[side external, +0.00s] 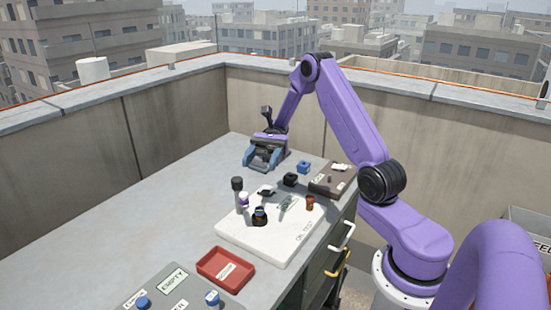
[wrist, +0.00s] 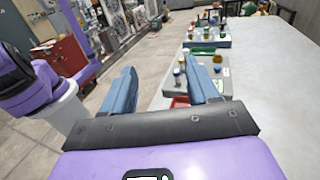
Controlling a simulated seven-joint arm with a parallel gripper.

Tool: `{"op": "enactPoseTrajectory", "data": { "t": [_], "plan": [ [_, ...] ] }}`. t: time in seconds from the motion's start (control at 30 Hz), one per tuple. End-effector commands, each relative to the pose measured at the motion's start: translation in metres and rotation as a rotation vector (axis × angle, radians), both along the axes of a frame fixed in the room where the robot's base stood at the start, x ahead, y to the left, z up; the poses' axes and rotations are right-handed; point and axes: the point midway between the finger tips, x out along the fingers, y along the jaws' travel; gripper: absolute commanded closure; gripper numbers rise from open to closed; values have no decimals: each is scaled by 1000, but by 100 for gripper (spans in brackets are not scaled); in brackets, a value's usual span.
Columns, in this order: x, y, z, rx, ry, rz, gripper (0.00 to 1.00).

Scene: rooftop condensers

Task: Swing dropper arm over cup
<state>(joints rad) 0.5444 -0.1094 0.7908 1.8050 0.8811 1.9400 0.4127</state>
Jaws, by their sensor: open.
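A white board (side external: 250,241) marked as an oil test lies on the bench. On it, at the left, stands a grey post (side external: 238,196) with a dark top and a small white-and-purple piece beside it. A dark round piece (side external: 260,216) sits near the middle, a dark small part (side external: 267,191) behind it, and a small brown cup (side external: 310,203) at the right. I cannot tell which part is the dropper arm. My gripper (side external: 262,164) is open and empty, beyond the board near the bench's far end. Its blue fingers (wrist: 160,66) also show apart in the wrist view.
A red tray (side external: 225,269) and a grey labelled panel (side external: 168,294) with blue knobs lie nearer the camera. Black (side external: 290,180) and blue (side external: 304,167) blocks and a brown box (side external: 330,182) stand behind the board. The bench's left side is clear; a parapet wall borders it.

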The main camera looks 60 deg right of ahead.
Motion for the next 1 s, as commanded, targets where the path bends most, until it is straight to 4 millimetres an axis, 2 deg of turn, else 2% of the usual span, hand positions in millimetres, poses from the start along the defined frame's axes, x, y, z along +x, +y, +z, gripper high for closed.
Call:
{"op": "enactPoseTrajectory", "data": {
  "t": [0.1, 0.3, 0.5, 0.77, 0.93, 0.97, 1.0],
  "plan": [
    [-16, 2, 8, 1, 0, -2, 41],
    [-37, 4, 17, 0, -1, -2, 41],
    [-45, 5, 20, 0, 0, -1, 41],
    [-46, 5, 21, 0, -1, -1, 41],
    [-43, 7, 17, -25, -39, 44, 93],
    [-41, 9, 15, -39, -61, 70, 100],
    [-38, 11, 11, -65, -101, 116, 100]
  ]
}}
